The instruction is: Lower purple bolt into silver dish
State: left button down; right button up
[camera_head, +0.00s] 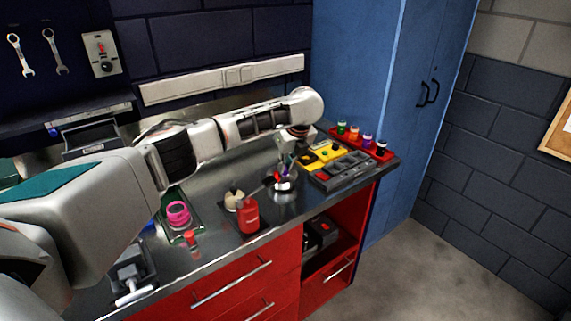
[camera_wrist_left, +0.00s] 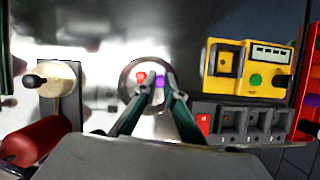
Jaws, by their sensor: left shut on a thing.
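The purple bolt (camera_wrist_left: 159,81) is between the fingertips of my left gripper (camera_wrist_left: 160,88) in the left wrist view. The gripper is shut on it, over the silver dish (camera_wrist_left: 126,80). The round dish also shows in the head view (camera_head: 284,185), on the bench below my left gripper (camera_head: 287,165). A red piece (camera_wrist_left: 140,76) shows within the dish outline, left of the purple bolt. The fingers hide the dish's near part. I cannot tell how far the bolt is above the dish floor. My right gripper is not in view.
A yellow device (camera_head: 322,155) and a grey sectioned tray (camera_head: 343,172) stand right of the dish. A red rack (camera_head: 372,148) holds several coloured pieces behind them.

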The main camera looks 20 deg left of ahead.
pick_arm(q)
jog(key=shift+f, duration=0.5)
dwell(0.4)
jog(key=c, duration=2)
grip_release()
jog(key=shift+c, duration=0.2)
